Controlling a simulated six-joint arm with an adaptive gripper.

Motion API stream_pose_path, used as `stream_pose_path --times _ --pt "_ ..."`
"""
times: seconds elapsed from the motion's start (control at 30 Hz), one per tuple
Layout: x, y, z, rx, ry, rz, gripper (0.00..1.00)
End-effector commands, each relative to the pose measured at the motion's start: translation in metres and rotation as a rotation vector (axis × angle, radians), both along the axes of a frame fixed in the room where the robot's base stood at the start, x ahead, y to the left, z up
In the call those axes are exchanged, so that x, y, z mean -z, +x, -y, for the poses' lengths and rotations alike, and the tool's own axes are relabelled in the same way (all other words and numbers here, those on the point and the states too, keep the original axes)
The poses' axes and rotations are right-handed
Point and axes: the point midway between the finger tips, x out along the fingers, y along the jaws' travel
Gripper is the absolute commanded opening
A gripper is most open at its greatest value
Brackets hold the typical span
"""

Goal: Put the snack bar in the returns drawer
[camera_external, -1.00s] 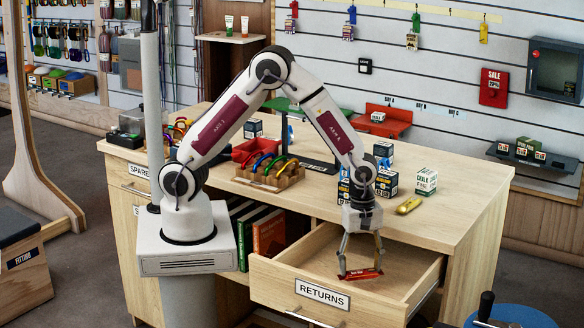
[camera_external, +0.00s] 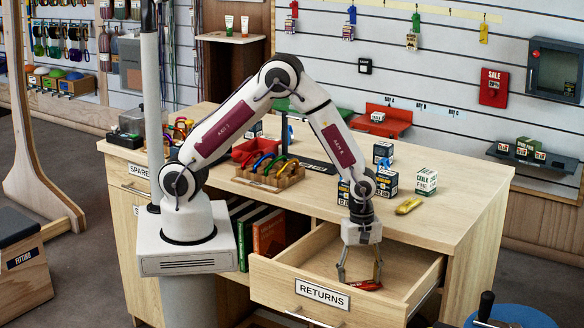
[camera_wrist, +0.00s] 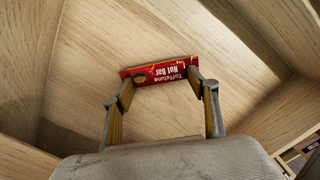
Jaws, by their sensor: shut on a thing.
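The snack bar is a red bar marked "Nut Bar" (camera_wrist: 160,72); in the external view it (camera_external: 364,285) shows low inside the open returns drawer (camera_external: 300,308). My gripper (camera_external: 361,280) reaches down into the drawer and is shut on the bar. In the wrist view the fingertips (camera_wrist: 157,80) are at the two ends of the bar, with the drawer's wooden floor (camera_wrist: 215,40) behind it. I cannot tell whether the bar touches the floor.
The drawer walls stand close around my gripper. On the counter (camera_external: 460,225) above are a yellow item (camera_external: 408,206), a white chalk box (camera_external: 426,181), dark boxes (camera_external: 386,183) and a wooden rack (camera_external: 270,178) of carabiners. The drawer's right part is clear.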

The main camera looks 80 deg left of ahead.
Motion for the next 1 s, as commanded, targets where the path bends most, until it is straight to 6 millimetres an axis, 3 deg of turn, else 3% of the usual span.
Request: stream_pose_path --times 0.03,0.07,0.1,0.13,0.67,1.0 --pt "0.001 0.0 0.0 0.0 0.0 0.0 0.37" --pt "0.001 0.0 0.0 0.0 0.0 0.0 0.61" --pt "0.001 0.0 0.0 0.0 0.0 0.0 0.71" --pt "0.001 0.0 0.0 0.0 0.0 0.0 0.75" --pt "-0.004 0.0 0.0 0.0 0.0 0.001 0.75" --pt "-0.035 0.001 -0.002 0.001 -0.001 0.004 0.75"
